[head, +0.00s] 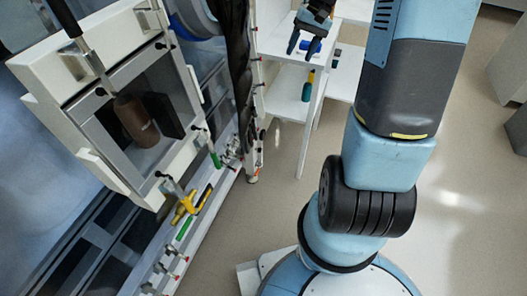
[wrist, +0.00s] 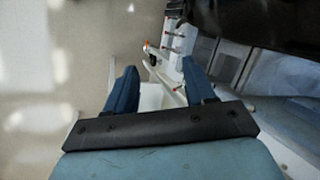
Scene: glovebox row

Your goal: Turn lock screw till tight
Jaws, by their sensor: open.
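No part is plainly recognisable as the lock screw. In the head view, a yellow T-shaped handle (head: 186,207) sits on a metal rod at the lower corner of the white framed chamber (head: 90,160). A long black-gripped lever (head: 65,18) crosses the frame's upper left. I cannot tell whether either belongs to the lock screw. My gripper (head: 303,46) is at the top centre, over the white shelf unit and well away from both. In the wrist view, my gripper's blue fingers (wrist: 160,82) are spread apart with nothing held between them.
A brown bottle (head: 135,120) and a black box (head: 163,114) show inside the chamber. A black glove sleeve (head: 240,70) hangs beside the chamber. A white shelf unit (head: 288,104) stands below my gripper. The middle floor is clear.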

